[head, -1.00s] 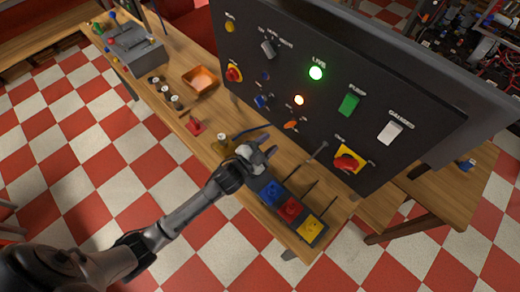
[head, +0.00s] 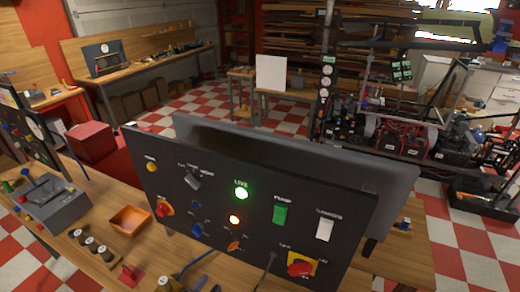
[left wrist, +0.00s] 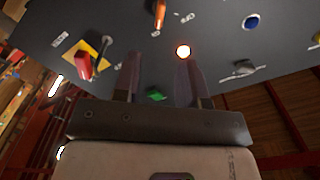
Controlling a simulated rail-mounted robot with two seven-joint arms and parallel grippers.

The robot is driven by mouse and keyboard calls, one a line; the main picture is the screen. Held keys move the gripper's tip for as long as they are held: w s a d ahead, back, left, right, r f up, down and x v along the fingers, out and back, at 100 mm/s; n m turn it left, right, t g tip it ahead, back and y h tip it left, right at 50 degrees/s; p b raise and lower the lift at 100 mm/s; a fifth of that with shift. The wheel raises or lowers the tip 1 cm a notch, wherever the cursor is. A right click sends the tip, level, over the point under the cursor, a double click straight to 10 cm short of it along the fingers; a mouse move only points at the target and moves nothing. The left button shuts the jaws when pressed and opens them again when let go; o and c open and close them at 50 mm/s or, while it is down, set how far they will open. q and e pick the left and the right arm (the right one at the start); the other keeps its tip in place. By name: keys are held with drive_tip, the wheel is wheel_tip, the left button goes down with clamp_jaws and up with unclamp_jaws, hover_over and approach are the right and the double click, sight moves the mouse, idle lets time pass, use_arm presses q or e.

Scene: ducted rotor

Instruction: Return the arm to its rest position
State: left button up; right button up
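The left gripper's two dark fingers (left wrist: 158,72) stand apart with nothing held between them in the left wrist view. The control panel (left wrist: 215,30) fills the background there, with a glowing lamp (left wrist: 183,51) and a green switch (left wrist: 155,96) seen past the fingers. The rest of my left arm is below the picture. My right gripper is in neither view.
The panel stands upright on the wooden bench (head: 100,215), its green lamp (head: 241,194) lit. An orange tray (head: 130,219), a grey switch box (head: 52,203) and several spools (head: 91,244) lie left of it. Machinery (head: 395,140) stands behind on the checkered floor.

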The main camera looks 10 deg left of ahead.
use_arm(q)
drive_tip(key=s+a+f+n+g+y, duration=0.3)
drive_tip(key=a+f+n+g+y, duration=0.2)
drive_tip(key=g, duration=0.1)
drive_tip(key=s+d+n+g+h, duration=0.15)
drive_tip(key=s+g, duration=0.25)
drive_tip(key=s, duration=0.8)
drive_tip(key=s+d+n+g, duration=0.2)
drive_tip(key=s+d+g, duration=0.15)
drive_tip(key=s, duration=0.85)
wheel_tip(320, 180, up, 20)
drive_tip(key=p, duration=2)
drive_tip(key=shift+a+p, duration=0.25)
drive_tip(key=shift+p, duration=0.15)
drive_tip(key=shift+s+g, duration=0.1)
drive_tip(key=shift+g, duration=0.15)
